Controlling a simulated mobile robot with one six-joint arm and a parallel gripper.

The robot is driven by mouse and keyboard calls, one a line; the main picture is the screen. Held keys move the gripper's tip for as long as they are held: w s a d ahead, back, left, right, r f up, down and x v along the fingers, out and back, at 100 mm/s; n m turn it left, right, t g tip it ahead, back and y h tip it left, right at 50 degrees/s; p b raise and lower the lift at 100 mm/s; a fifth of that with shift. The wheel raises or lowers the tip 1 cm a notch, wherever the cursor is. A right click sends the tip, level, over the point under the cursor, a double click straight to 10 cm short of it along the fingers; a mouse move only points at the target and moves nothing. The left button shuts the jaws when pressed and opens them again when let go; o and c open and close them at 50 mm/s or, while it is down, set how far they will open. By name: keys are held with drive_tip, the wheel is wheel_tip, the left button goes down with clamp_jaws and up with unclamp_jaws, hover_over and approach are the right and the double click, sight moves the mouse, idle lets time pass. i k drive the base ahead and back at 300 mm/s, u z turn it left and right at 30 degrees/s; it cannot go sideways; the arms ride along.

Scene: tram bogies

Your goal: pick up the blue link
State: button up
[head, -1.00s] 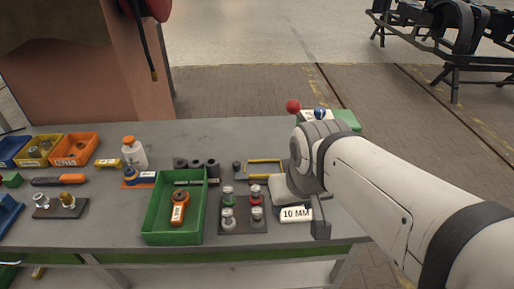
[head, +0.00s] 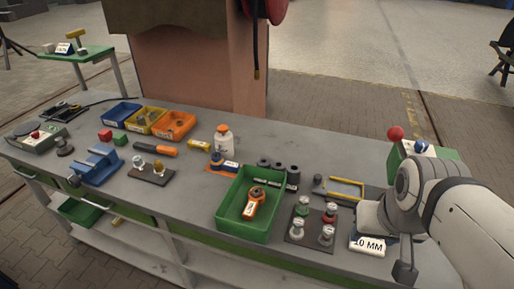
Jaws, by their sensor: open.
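The blue link (head: 217,159), a blue ring end with a white-labelled body, lies on an orange pad (head: 209,170) on the workbench, just behind the green tray. It is small in the head view. My gripper (head: 404,272) is at the right end of the bench, well to the right of the blue link and apart from it. A dark finger shows below my pale wrist. The rest of the gripper is hidden by the wrist and forearm. It is open, and I see nothing held.
The green tray (head: 222,212) holds an orange link (head: 257,202). A dark plate with several knobs (head: 301,237), a yellow frame (head: 346,187) and a "10 MM" block (head: 368,246) lie nearer my gripper. A white bottle (head: 223,141) stands behind the blue link.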

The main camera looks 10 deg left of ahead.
sight(228, 166)
drive_tip(key=z, duration=2.2)
drive_tip(key=k, duration=1.5)
drive_tip(key=u, duration=1.9)
drive_tip(key=i, duration=0.95)
drive_tip(key=u, duration=0.05)
